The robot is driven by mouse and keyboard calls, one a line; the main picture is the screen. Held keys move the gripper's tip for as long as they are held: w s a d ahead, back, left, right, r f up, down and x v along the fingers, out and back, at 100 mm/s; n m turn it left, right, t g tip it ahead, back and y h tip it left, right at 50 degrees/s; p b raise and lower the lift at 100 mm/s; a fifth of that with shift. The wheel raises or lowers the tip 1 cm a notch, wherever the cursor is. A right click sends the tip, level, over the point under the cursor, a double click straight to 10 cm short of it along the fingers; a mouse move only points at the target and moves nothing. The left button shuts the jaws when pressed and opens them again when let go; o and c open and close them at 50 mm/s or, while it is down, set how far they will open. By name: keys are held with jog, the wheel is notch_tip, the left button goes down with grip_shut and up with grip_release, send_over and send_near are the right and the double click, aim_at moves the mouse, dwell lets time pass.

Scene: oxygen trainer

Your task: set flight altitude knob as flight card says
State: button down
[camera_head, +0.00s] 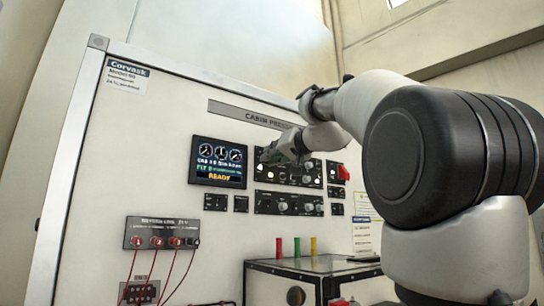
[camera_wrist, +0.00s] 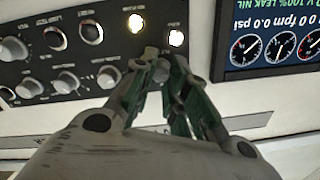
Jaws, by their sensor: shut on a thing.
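My gripper (camera_head: 283,152) reaches the left end of the upper control panel (camera_head: 310,180) in the head view. In the wrist view, where the panel is upside down, its fingers (camera_wrist: 161,66) are closed together at the panel's end, beside two lit lamps. They are shut on a small control at the end of a row of grey knobs (camera_wrist: 108,77). The fingers mostly hide that control, and its label and setting cannot be read.
A display (camera_head: 218,162) with round dials is left of the panel. A lower knob panel (camera_head: 289,204) sits below. A red switch (camera_head: 343,173) is to the right. Red leads (camera_head: 157,241) hang at lower left. A box (camera_head: 315,266) with coloured posts stands in front.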

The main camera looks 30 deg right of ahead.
jog(key=shift+m+h, duration=0.3)
jog(key=shift+m, duration=7.5)
jog(key=shift+f, duration=0.1)
jog(key=c, duration=1.4)
grip_release()
jog(key=shift+o, duration=0.2)
jog(key=shift+s, duration=0.1)
